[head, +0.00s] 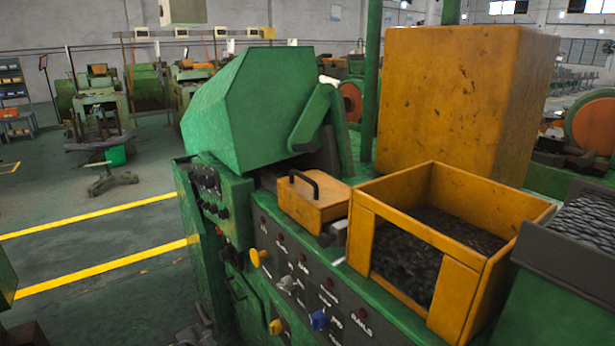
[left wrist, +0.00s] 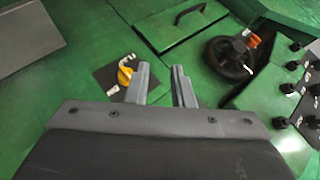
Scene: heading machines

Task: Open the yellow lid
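The yellow lid (head: 308,207) with a black bar handle (head: 304,181) sits on top of the green machine in the head view, between the green hood and the yellow bin. It lies flat and looks closed. Neither gripper shows in the head view. In the left wrist view my left gripper (left wrist: 160,75) has its two fingers apart with nothing between them. It points at green machine panels, and the yellow lid is not in that view. My right gripper is in no view.
A green hood (head: 250,105) stands left of the lid. A yellow bin (head: 455,265) of dark pieces and a tall yellow box (head: 460,100) stand right. Knobs (head: 320,319) line the front. The left wrist view shows a handwheel (left wrist: 228,58) and yellow knob (left wrist: 125,75).

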